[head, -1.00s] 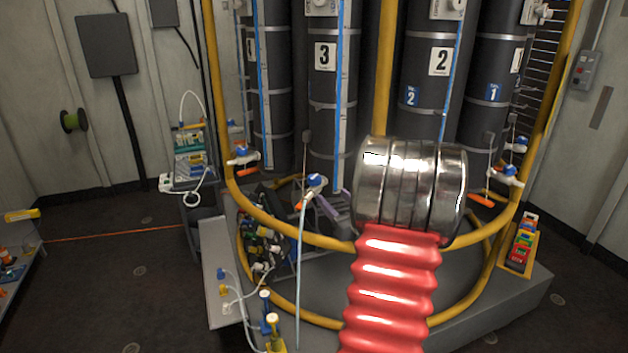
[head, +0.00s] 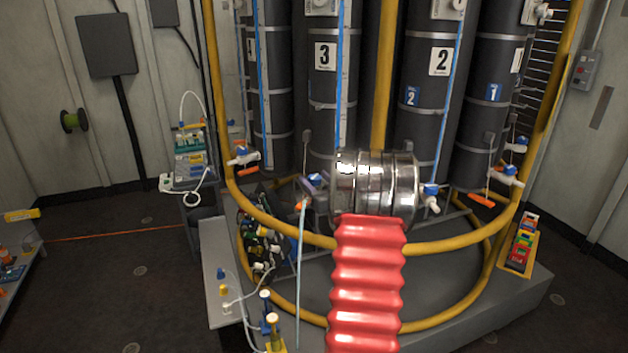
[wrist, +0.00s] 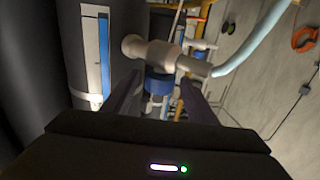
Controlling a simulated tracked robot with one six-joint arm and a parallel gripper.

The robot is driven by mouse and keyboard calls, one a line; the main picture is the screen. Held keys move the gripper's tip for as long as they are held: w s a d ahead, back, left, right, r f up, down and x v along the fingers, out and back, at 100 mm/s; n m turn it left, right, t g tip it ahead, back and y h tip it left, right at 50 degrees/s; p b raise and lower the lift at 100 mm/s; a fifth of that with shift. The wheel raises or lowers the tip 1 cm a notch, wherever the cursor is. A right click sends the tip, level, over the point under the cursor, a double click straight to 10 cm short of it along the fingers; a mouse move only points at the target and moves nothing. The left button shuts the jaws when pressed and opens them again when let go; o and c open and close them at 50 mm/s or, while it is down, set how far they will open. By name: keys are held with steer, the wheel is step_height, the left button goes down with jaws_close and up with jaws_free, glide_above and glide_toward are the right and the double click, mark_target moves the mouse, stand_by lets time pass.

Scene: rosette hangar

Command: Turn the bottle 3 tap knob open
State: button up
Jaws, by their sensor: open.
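Bottle 3 (head: 322,105) is a tall dark grey cylinder with a white number plate, at the back centre of the head view. Its tap has a blue knob (head: 315,179) low in front of the bottle, with a pale hose (head: 300,260) hanging below. In the wrist view the tap's pale body (wrist: 160,54) lies across the upper middle, with the blue knob (wrist: 158,84) just below it. My gripper (wrist: 158,92) is open, one finger on each side of the knob. Whether the fingers touch it is unclear. In the head view my arm partly hides the gripper.
A yellow rail (head: 450,245) curves around the bottles. Bottle 2 (head: 428,115) stands to the right, with its own blue-knobbed tap (head: 430,192). A grey bench (head: 216,275) with small fittings is at front left. The floor on the left (head: 110,275) is mostly clear.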

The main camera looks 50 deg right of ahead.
steer(key=shift+w+d, duration=0.25)
steer(key=shift+w, duration=0.25)
steer(key=shift+c, duration=0.6)
steer(key=c, duration=0.9)
